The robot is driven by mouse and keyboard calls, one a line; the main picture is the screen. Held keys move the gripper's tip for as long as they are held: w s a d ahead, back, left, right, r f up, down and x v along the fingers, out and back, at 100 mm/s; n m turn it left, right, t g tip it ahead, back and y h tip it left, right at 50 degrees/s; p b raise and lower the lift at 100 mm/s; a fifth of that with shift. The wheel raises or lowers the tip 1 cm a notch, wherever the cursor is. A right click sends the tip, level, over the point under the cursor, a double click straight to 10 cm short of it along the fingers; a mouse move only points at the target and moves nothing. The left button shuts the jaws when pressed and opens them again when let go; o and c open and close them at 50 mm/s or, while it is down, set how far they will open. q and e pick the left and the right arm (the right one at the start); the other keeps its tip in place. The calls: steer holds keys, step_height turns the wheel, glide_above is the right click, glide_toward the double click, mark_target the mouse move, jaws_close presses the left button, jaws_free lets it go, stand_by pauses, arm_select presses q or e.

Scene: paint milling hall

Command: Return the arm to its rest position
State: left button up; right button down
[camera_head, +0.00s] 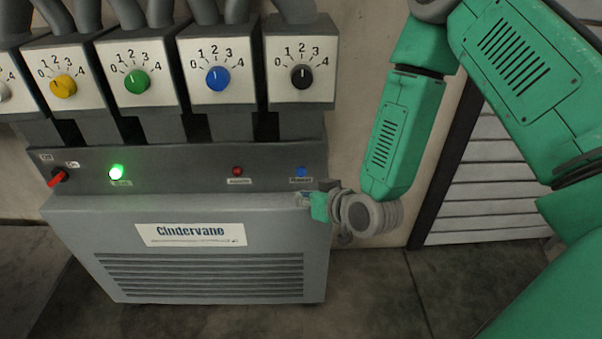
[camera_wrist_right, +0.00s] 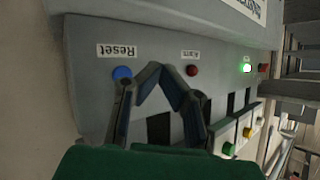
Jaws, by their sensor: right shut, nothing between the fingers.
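My right arm, green with grey joints, comes in from the right in the head view. Its gripper (camera_head: 318,204) is at the right end of the grey cabinet (camera_head: 190,205), just below the blue Reset button (camera_head: 301,172). In the wrist view the right gripper's dark fingers (camera_wrist_right: 156,69) bend inward and meet at the tips, with nothing between them. The blue button (camera_wrist_right: 122,73) shows beside the left finger there. I cannot tell whether the fingers touch the panel. My left gripper is not in view.
The panel has a lit green lamp (camera_head: 116,172), a dark red lamp (camera_head: 237,171) and a red switch (camera_head: 57,176). Above are dial boxes with yellow (camera_head: 63,86), green (camera_head: 137,81), blue (camera_head: 218,78) and black (camera_head: 302,76) knobs. Floor (camera_head: 385,290) is open right of the cabinet.

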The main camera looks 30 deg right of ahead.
stand_by(0.7)
steer(key=s+f+g+p, duration=0.2)
steer(key=s+f+g, duration=0.1)
steer(key=s, duration=0.6)
steer(key=s+a+f+n+g+p, duration=0.1)
steer(key=s+f+g+p, duration=0.1)
steer(key=s+g, duration=0.3)
steer(key=s+a+f+n+g+h+p, duration=0.1)
steer(key=s+f+g+p, duration=0.2)
steer(key=s, duration=1.1)
steer(key=shift+a+f+g, duration=0.2)
steer(key=shift+f+g, duration=0.2)
steer(key=shift+f, duration=0.1)
